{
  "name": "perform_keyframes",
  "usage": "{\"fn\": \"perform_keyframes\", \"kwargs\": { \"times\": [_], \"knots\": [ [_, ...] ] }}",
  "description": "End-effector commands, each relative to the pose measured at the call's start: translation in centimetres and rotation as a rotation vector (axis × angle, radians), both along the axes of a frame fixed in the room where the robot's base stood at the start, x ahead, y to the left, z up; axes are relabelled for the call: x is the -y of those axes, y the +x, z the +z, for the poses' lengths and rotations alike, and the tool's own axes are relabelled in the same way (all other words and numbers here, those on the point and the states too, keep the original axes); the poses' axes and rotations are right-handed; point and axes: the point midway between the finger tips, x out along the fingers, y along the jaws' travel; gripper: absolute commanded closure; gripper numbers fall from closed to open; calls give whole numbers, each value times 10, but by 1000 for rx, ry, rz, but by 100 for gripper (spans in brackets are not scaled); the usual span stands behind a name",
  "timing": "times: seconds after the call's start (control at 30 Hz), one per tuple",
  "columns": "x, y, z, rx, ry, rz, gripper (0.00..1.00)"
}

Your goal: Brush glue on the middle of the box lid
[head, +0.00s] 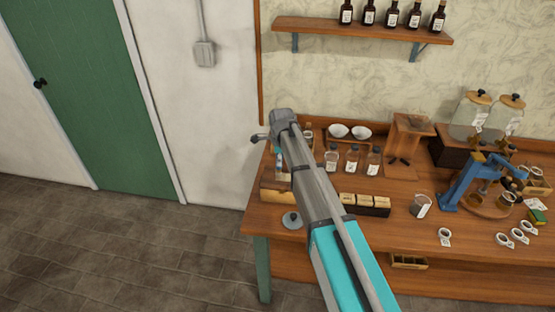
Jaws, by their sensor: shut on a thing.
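My arm (318,205) reaches up from the bottom over the left part of the workbench, its grey end joint (283,119) near the bench's back left corner. My gripper's fingers do not show, so I cannot see what they hold. A low wooden box or tray (283,196) sits at the bench's left front, partly hidden behind my arm. I cannot tell whether it is the box with the lid. No brush or glue can be made out.
The workbench (405,231) holds clear bottles (352,158), small labelled boxes (366,204), a glass beaker (420,205), a blue press (467,184) and several labelled rings (444,236). A round grey disc (291,220) lies near the left front edge. The floor (130,258) at left is clear.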

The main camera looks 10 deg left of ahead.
Motion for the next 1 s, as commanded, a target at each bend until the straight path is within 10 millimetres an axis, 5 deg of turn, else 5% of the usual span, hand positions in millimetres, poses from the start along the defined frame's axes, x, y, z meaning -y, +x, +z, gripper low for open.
{"fn": "perform_keyframes", "kwargs": {
  "times": [1.0],
  "knots": [
    [0, 0, 60, 0, 0, 0, 100]
  ]
}}
